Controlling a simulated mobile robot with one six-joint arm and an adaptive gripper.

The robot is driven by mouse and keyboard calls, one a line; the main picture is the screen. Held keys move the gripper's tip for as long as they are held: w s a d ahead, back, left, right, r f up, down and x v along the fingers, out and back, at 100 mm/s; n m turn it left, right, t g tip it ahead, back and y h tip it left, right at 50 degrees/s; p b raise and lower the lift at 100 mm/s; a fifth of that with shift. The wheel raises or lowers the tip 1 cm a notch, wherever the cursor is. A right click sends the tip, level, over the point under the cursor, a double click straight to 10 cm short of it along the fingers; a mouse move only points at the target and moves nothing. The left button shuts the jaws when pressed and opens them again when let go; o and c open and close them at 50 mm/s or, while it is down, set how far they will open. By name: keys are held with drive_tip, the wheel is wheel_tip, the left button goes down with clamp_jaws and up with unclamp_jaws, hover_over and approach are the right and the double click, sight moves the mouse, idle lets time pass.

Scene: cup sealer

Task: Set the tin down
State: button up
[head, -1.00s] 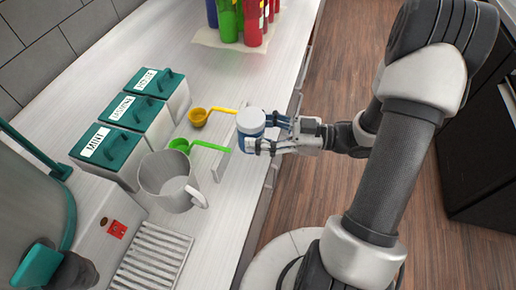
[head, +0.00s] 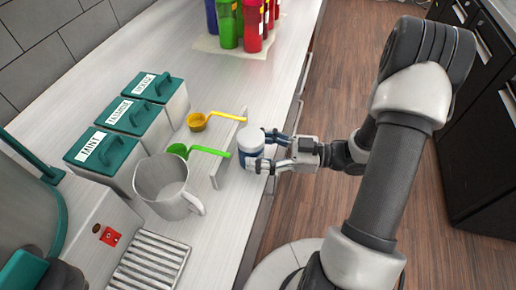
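The tin (head: 249,144) is a small upright blue jar with a white lid. It is in the head view, low over the front strip of the counter (head: 224,202), just right of a short upright plate (head: 223,172). Whether its base touches the counter I cannot tell. My gripper (head: 264,151) reaches in from the right, with one finger on each side of the tin, and appears shut on it. The far finger's contact is partly hidden by the tin.
A green scoop (head: 177,150) and a yellow scoop (head: 197,122) lie left of the tin. A grey pitcher (head: 163,182) stands at the front left. Lidded boxes (head: 103,151) line the wall, and coloured bottles (head: 252,27) stand at the back. The counter's edge is close under the gripper.

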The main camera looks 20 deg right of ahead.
drive_tip(key=shift+o, duration=1.2)
drive_tip(key=shift+r, duration=0.1)
